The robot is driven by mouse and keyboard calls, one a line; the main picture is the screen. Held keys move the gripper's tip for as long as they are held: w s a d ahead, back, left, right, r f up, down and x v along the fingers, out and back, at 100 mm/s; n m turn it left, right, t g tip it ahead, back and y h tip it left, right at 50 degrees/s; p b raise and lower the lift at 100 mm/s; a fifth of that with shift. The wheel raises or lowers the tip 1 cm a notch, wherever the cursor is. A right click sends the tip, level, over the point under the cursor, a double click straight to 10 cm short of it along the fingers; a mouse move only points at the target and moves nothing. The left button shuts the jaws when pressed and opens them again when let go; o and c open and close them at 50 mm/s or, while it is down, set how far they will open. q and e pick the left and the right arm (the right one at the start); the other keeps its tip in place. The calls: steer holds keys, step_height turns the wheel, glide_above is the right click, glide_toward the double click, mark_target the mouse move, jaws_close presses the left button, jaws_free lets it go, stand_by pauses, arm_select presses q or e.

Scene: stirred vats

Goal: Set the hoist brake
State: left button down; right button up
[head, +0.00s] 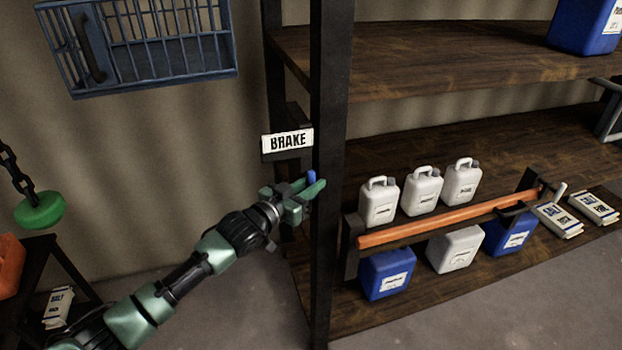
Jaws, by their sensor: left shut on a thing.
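A white sign reading BRAKE (288,140) is fixed on a dark bracket beside the black shelf post, left of the shelves. Just below it, my left gripper (305,190) is shut on a small blue brake handle (311,177). Only the handle's blue top shows between the green fingers; the rest is hidden by the gripper. A green round weight or hook block (40,210) hangs from a dark chain at the far left. My right gripper is not in view.
The black post (330,110) stands close to the right of my gripper. Shelves hold white canisters (423,190), blue canisters (387,274) and an orange bar (440,220). A blue wire cage (150,92) hangs on the wall. A dark stand (65,262) is at lower left.

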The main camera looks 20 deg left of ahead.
arm_select(q)
steer(key=shift+r, duration=0.15)
steer(key=c, duration=1.6)
jaws_free()
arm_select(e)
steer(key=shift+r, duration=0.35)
arm_select(q)
steer(key=shift+o, duration=0.2)
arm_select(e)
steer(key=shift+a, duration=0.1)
arm_select(q)
steer(key=shift+s+a+f+b, duration=0.2)
steer(key=shift+s+f+b, duration=0.1)
steer(key=shift+s, duration=0.1)
steer(key=b+v, duration=0.2)
steer(key=v, duration=0.5)
steer(key=shift+r, duration=0.3)
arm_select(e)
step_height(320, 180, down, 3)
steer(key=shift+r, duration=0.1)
arm_select(q)
steer(key=shift+w+f, duration=0.1)
